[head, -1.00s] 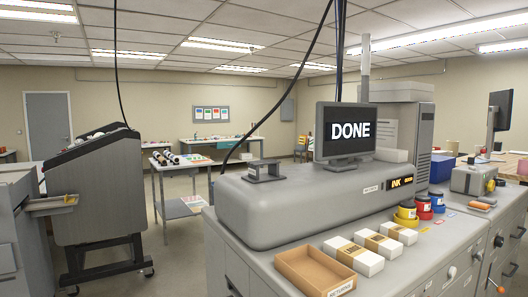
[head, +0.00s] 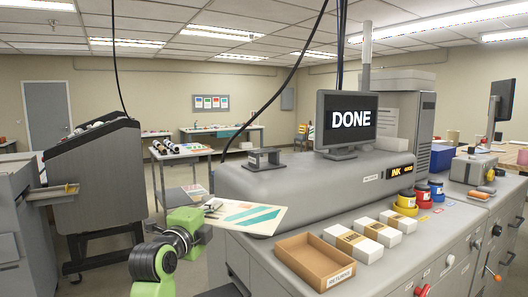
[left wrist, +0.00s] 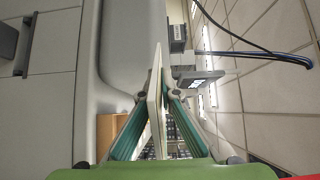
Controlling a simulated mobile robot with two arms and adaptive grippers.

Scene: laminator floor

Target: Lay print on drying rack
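The print (head: 252,216) is a flat pale sheet with teal and orange stripes. My left gripper (head: 214,207) is shut on its left edge and holds it up in front of the grey press, roughly level. In the left wrist view the print (left wrist: 155,85) shows edge-on between the two fingers of my left gripper (left wrist: 156,97). No drying rack can be told for sure; a dark grey slanted unit on casters (head: 95,185) stands at the left. My right gripper is not in view.
The press (head: 290,185) carries a monitor (head: 346,122) reading DONE. A brown open tray (head: 313,262), white boxes (head: 375,232) and ink pots (head: 405,203) are on the counter at its front. A table with rolls (head: 180,152) stands behind. Floor shows between the slanted unit and the press.

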